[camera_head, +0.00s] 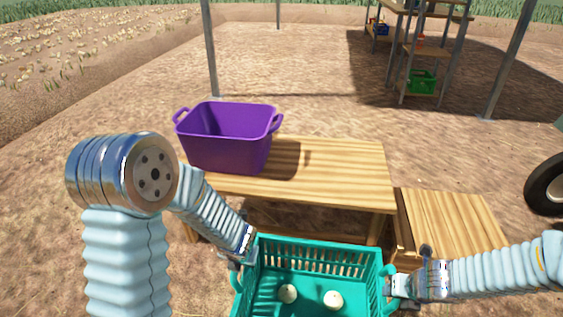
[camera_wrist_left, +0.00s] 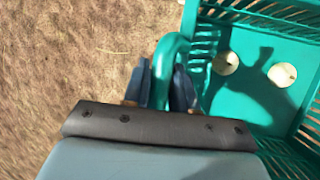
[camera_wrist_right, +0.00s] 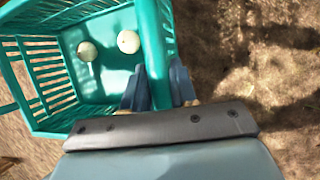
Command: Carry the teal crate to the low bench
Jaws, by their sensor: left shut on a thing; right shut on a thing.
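The teal crate (camera_head: 314,247) is at the bottom of the head view, in front of the wooden tables, with two pale onions (camera_head: 333,299) on its floor. My left gripper (camera_head: 243,262) is shut on its left handle; the left wrist view shows the fingers (camera_wrist_left: 163,88) around the teal handle bar. My right gripper (camera_head: 394,287) is shut on the right handle; the right wrist view shows its fingers (camera_wrist_right: 160,90) on both sides of the bar. Bare ground shows beside the crate in both wrist views. The low bench (camera_head: 450,222) is the lower slatted wooden surface, right of the taller table.
A taller wooden table (camera_head: 335,170) stands ahead, with a purple tub (camera_head: 225,140) on its left part. The low bench top is clear. A dark wheel (camera_head: 545,185) is at the right edge. A shelf rack (camera_head: 425,52) with a green crate (camera_head: 421,82) stands far back.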

